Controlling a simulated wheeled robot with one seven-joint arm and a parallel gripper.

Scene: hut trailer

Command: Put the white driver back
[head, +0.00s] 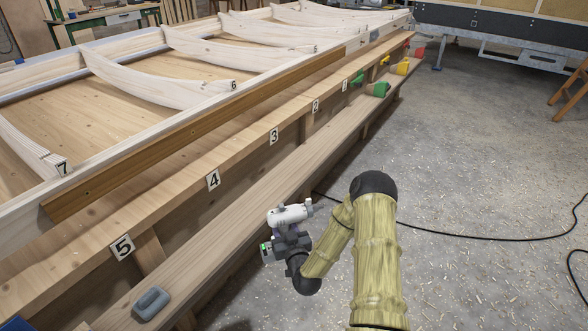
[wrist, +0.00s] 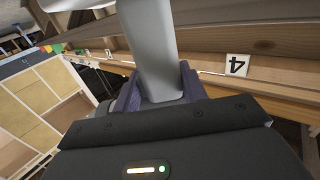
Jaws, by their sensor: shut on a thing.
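A bench rail carries number labels, including 5 (head: 122,247), 4 (head: 213,180) and 3 (head: 274,136). A grey-blue block (head: 151,303) lies on the lower plank (head: 240,203). A black cable (head: 460,236) crosses the open floor.

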